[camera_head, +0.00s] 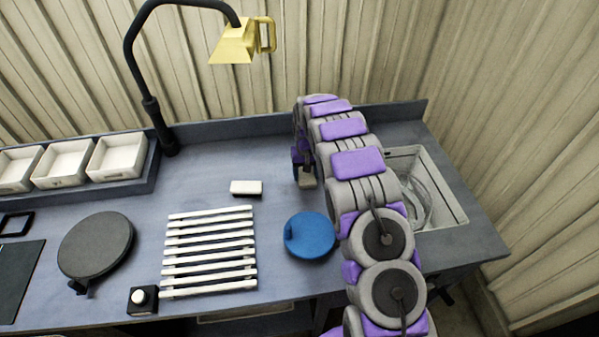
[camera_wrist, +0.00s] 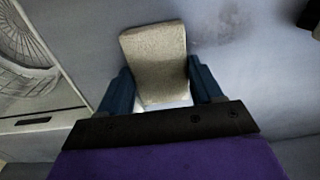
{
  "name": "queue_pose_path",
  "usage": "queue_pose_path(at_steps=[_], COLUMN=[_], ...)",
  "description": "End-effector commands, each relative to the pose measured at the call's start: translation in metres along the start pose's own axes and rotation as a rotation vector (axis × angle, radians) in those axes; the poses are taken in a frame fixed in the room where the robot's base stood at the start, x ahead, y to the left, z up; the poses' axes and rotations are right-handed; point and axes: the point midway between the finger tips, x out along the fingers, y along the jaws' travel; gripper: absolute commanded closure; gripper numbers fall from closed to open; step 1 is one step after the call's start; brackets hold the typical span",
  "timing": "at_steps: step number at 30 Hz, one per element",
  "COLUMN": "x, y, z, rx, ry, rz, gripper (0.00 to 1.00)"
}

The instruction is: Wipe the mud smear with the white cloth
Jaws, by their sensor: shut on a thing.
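My gripper (camera_wrist: 162,85) is shut on an off-white, woven-looking pad (camera_wrist: 155,55), which I take to be the white cloth, with a blue finger on each side of it. A faint dark smudge, likely the mud smear (camera_wrist: 233,22), lies on the bench beyond and right of the cloth in the wrist view. I cannot make it out in the head view.
A sink (camera_head: 440,190) is right of my arm; its grate (camera_wrist: 28,65) shows at left in the wrist view. A blue disc (camera_head: 310,236), slatted rack (camera_head: 210,252), white block (camera_head: 246,187) and lamp (camera_head: 234,42) stand left. Bench behind the block is clear.

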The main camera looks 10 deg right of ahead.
Motion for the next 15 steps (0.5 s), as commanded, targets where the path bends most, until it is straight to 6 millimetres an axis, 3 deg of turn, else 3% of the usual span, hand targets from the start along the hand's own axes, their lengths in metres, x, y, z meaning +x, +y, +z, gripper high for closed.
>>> queue_pose_path(at_steps=[15], x=[0.002], y=[0.0], z=[0.02], rx=[0.001], ry=[0.001], rz=[-0.001], gripper=[0.59])
